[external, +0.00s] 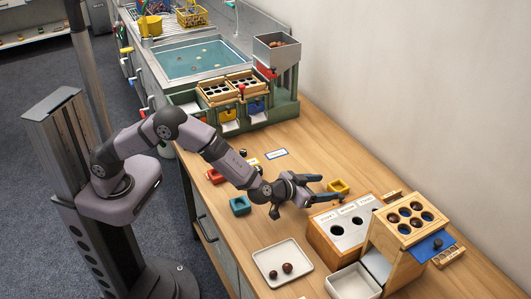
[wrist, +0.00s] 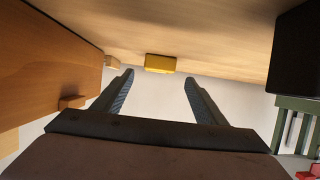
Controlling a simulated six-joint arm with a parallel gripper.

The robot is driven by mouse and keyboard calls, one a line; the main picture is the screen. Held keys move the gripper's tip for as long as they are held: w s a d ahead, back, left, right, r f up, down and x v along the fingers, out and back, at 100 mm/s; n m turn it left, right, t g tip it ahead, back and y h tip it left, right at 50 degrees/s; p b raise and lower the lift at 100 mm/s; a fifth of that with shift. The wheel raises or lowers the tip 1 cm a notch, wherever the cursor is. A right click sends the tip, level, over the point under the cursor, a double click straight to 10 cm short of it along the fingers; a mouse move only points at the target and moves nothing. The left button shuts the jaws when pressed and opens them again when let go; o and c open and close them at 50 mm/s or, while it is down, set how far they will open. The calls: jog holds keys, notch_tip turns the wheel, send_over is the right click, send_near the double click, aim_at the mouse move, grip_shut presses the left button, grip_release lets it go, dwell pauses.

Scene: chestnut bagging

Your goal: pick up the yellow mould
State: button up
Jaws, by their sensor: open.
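The small yellow mould (external: 338,186) sits on the wooden table near the wall, just behind the wooden box with holes. In the wrist view the yellow mould (wrist: 160,63) shows ahead of the fingertips, roughly centred between them. My gripper (external: 329,187) is low over the table with its two dark fingers pointing at the mould. In the wrist view my gripper (wrist: 158,80) has its fingers wide apart with nothing between them. The mould appears free of the fingers; the exact gap is hard to tell.
A wooden box with round holes (external: 318,233) stands close in front of the mould. A teal mould (external: 240,205) and a red-orange mould (external: 215,176) lie to the left. A white tray (external: 263,258) holds two chestnuts. The table behind the mould is mostly clear.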

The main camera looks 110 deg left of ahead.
aim_at(338, 185)
jog(key=shift+x, duration=2.3)
jog(key=shift+d+f, duration=0.1)
jog(key=shift+c, duration=0.6)
jog(key=c, duration=1)
jog(key=shift+c, duration=0.2)
notch_tip(338, 185, up, 10)
jog(key=p, duration=0.2)
